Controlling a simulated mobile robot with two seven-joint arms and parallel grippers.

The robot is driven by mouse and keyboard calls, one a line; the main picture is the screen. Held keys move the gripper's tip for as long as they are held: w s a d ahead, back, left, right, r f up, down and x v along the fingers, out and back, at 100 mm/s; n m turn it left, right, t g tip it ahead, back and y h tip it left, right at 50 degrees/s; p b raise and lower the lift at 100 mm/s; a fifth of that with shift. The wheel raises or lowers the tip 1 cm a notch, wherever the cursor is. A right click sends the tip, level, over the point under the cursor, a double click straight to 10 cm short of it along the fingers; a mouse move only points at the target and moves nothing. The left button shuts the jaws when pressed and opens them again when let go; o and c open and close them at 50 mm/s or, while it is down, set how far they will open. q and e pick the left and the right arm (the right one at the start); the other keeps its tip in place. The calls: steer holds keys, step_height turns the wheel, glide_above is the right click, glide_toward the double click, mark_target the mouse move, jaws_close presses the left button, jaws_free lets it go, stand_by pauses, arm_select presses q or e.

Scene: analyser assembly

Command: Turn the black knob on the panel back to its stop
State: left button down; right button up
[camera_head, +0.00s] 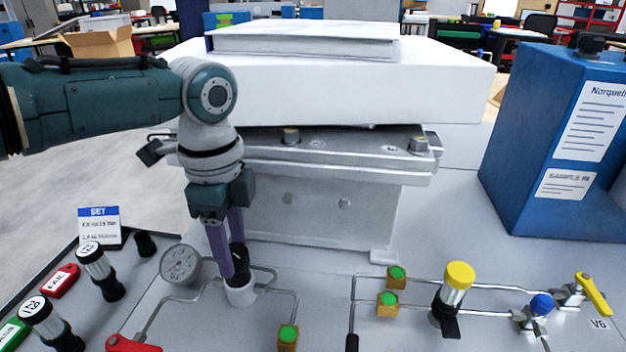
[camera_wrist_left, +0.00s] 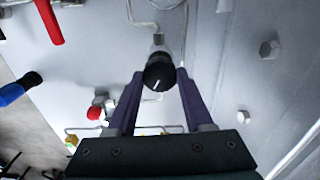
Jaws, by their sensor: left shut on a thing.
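The black knob (camera_head: 238,262) sits on a light cylindrical valve body on the panel (camera_head: 330,300), to the right of the round gauge. My left gripper (camera_head: 232,270) points down from above, with its purple fingers around the knob. In the left wrist view the black knob (camera_wrist_left: 159,74) with a white pointer line lies between the two fingertips (camera_wrist_left: 160,80). The left gripper is shut on the knob. The fingers hide part of the knob in the head view. My right gripper is in neither view.
A gauge (camera_head: 180,265) and thin pipes flank the knob. A red handle (camera_head: 130,344) is in front. A yellow-capped cylinder (camera_head: 455,287) and blue knob (camera_head: 541,304) stand right. A grey metal block (camera_head: 320,205) rises behind, and a blue box (camera_head: 550,140) stands at right.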

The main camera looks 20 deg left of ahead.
mark_target(232, 252)
arm_select(q)
steer(key=n+p, duration=0.2)
steer(key=n, duration=0.3)
steer(key=shift+r+n, duration=0.15)
steer(key=shift+n, duration=0.15)
steer(key=n+p, duration=0.2)
steer(key=n, duration=0.4)
steer(key=shift+d, duration=0.1)
steer(key=n+p, duration=0.1)
steer(key=n, duration=0.5)
steer(key=shift+n, duration=0.4)
steer(key=n, duration=0.5)
steer(key=shift+n, duration=0.4)
steer(key=shift+c, duration=1.4)
jaws_free()
step_height(232, 252, up, 10)
steer(key=p, duration=0.8)
steer(key=shift+p, duration=0.3)
